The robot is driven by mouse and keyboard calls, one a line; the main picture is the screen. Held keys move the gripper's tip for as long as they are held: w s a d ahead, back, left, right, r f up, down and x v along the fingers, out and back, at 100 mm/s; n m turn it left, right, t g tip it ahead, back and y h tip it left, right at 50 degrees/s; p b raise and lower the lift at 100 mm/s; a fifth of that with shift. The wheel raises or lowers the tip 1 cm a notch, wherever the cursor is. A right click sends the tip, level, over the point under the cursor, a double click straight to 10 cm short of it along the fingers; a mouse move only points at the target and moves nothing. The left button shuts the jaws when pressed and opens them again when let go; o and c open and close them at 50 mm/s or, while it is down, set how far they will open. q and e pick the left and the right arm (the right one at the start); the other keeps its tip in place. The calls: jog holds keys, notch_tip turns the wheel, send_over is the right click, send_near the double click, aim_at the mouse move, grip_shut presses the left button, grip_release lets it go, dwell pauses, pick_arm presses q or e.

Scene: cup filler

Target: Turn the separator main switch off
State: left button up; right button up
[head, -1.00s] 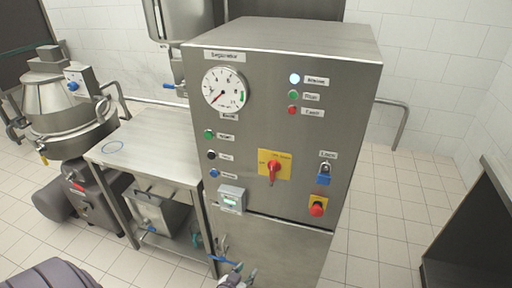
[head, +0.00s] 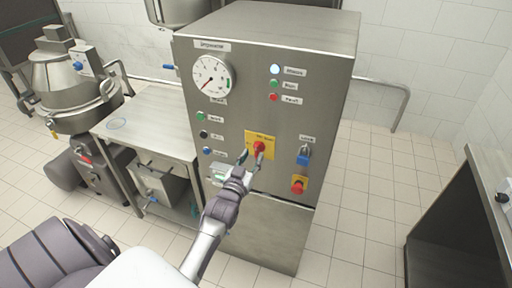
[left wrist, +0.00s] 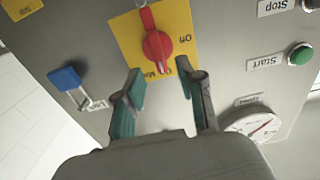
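The separator main switch (head: 259,147) is a red rotary handle on a yellow plate (head: 249,137) on the steel cabinet's front. In the left wrist view the picture is upside down. There the red handle (left wrist: 157,45) points up, away from the "Off" label at the plate's right side. My left gripper (head: 257,158) is in front of the plate, at the handle's lower part in the head view. Its two fingers (left wrist: 160,73) are open, with nothing between them, just short of the red knob. I cannot tell whether they touch the plate. My right gripper is not in view.
The cabinet (head: 230,115) also carries a gauge (head: 211,75), a lit white lamp (head: 275,69), green and red lamps, side buttons, a blue padlock (head: 303,158) and a red emergency button (head: 298,187). A steel table (head: 150,110) stands left, a dark bench (head: 455,215) right.

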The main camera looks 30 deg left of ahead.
aim_at(256, 150)
pick_arm(q)
jog(key=x, duration=0.4)
grip_shut()
